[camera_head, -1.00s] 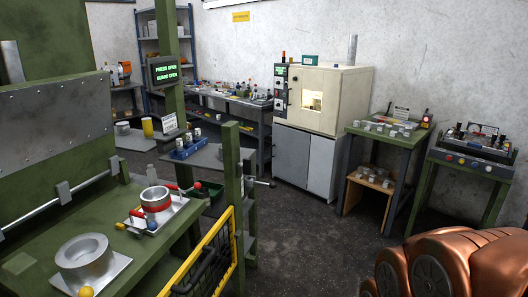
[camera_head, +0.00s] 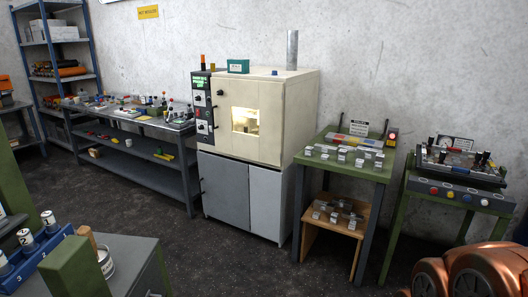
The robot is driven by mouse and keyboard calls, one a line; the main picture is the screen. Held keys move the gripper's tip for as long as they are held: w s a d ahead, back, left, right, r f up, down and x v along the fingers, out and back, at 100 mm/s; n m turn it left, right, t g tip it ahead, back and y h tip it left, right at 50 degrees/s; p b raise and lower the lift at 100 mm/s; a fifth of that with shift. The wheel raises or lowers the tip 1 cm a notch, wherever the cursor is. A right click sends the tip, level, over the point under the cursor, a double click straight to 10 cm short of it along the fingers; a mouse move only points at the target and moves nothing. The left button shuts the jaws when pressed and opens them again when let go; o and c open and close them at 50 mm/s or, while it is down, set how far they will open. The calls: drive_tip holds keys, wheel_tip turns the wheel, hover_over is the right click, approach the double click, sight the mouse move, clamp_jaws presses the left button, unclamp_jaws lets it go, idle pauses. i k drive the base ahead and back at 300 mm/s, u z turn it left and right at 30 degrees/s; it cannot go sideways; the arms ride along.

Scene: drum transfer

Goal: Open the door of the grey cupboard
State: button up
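The grey cupboard (camera_head: 224,190) stands on the floor near the middle of the head view, under a cream oven (camera_head: 262,118) with a lit window. Its front shows a darker grey door on the left and a lighter panel (camera_head: 265,203) on the right. A small dark handle shows at the left edge of the darker door. The door looks shut. My gripper is not in view; the copper-coloured rounded parts at the bottom right look like my arm, and no fingers show there.
A green table (camera_head: 325,172) with small metal blocks stands right of the cupboard, a wooden stool (camera_head: 336,219) beneath it. A long workbench (camera_head: 118,121) stands left. A grey surface with a blue rack (camera_head: 38,258) fills the bottom left. Dark floor (camera_head: 245,262) before the cupboard is clear.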

sight(223, 184)
drive_tip(key=i, duration=1.9)
drive_tip(key=u, duration=0.8)
drive_tip(key=i, duration=1.5)
drive_tip(key=u, duration=1.45)
drive_tip(key=i, duration=0.85)
drive_tip(key=u, duration=0.4)
